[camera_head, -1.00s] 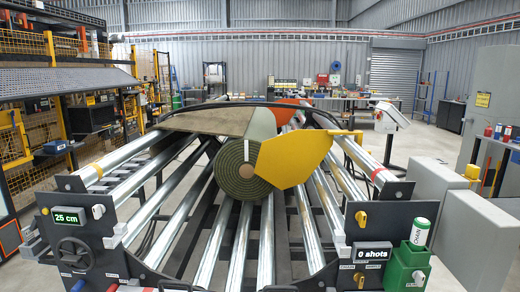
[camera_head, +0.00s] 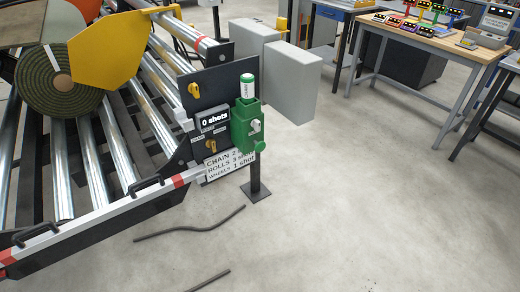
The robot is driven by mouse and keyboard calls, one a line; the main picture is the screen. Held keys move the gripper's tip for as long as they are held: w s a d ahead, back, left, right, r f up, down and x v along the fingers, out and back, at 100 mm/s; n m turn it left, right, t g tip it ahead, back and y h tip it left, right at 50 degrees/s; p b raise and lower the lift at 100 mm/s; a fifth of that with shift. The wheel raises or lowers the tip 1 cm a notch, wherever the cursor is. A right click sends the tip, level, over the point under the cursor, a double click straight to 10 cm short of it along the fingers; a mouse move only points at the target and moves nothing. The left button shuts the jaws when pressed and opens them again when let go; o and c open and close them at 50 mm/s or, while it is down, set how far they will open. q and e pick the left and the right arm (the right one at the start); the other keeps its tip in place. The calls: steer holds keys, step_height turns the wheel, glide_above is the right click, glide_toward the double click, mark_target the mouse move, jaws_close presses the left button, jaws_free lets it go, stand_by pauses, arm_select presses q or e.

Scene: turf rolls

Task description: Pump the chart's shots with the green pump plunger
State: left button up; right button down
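A green pump box (camera_head: 244,128) is mounted on the dark panel (camera_head: 218,80) at the end of the roller machine. A white bottle with a green cap (camera_head: 248,86) stands in its top. A round green knob (camera_head: 260,146) sticks out low on its front, perhaps the plunger. The counter display (camera_head: 212,118) reads "0 shots". Below it a white chart (camera_head: 229,164) reads CHAIN 2, ROLLS 3, WHEELS 1 shot; its upper lines are partly covered by the pump. Neither of my grippers is in view.
A turf roll (camera_head: 62,80) sits on the steel rollers at left beside a yellow plate (camera_head: 112,50). Grey cabinets (camera_head: 284,80) stand behind the panel. A workbench (camera_head: 440,40) is at upper right. Dark hoses (camera_head: 190,230) lie on the floor.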

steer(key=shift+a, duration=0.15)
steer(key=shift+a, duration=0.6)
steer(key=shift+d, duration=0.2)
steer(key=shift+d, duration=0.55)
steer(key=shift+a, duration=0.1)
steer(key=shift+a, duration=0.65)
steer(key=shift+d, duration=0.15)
